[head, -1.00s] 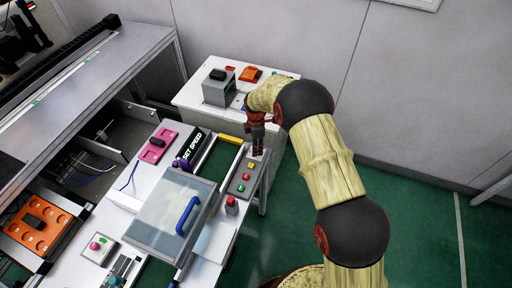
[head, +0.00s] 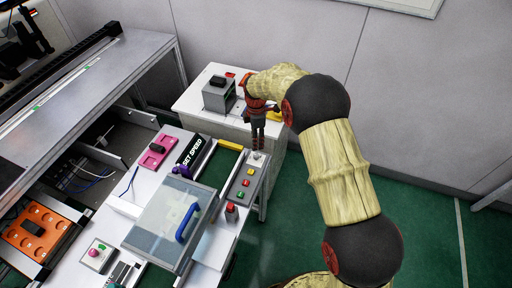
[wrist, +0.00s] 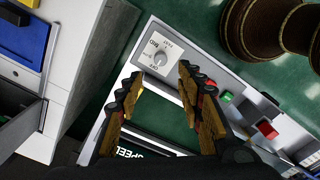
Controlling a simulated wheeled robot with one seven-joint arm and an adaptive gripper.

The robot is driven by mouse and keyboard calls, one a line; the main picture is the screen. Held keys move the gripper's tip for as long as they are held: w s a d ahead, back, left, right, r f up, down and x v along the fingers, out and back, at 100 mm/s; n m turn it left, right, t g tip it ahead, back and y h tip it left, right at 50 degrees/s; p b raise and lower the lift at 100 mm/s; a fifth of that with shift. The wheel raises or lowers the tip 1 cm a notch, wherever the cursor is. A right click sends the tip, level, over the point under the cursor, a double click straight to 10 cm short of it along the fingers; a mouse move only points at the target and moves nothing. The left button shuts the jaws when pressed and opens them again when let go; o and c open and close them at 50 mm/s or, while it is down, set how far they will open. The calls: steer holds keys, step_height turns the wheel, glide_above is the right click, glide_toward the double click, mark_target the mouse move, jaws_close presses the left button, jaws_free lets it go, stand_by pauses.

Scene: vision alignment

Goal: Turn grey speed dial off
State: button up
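The grey speed dial (wrist: 159,58) is a small round knob on a pale label plate with printing around it, at the end of a grey control panel (wrist: 196,47). In the head view the dial (head: 257,155) shows just below my gripper's fingertips. My gripper (wrist: 157,80) is open and empty. Its two fingers stand on either side of the dial in the wrist view, apart from it. In the head view my gripper (head: 258,145) points down over the panel's far end. The dial's exact setting is too small to read.
The panel also carries yellow, red and green buttons (head: 246,184). A red button box (head: 231,213), a clear cover with a blue handle (head: 187,222) and a "SET SPEED" sign (head: 191,151) are nearby. A white cabinet with a grey box (head: 217,97) stands behind.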

steer(key=shift+r, duration=1.2)
steer(key=s+d+m+g, duration=0.1)
steer(key=s+d+m, duration=0.2)
steer(key=s+m, duration=0.55)
steer(key=s+d+r+m+t, duration=0.2)
steer(key=s+d+r+m, duration=0.2)
steer(key=s+r, duration=0.4)
steer(key=s+d+r+m+t+b, duration=0.1)
steer(key=s+d+r+m+t, duration=0.1)
steer(key=s+d+r+m, duration=0.2)
steer(key=s+d+r+m+t+b, duration=0.1)
steer(key=s+d+r+m, duration=0.3)
steer(key=s, duration=1.4)
steer(key=d+r+t, duration=0.1)
steer(key=d+r, duration=0.3)
steer(key=r, duration=0.4)
steer(key=shift+d+r+t, duration=0.3)
steer(key=shift+d+r, duration=0.05)
steer(key=shift+r, duration=0.05)
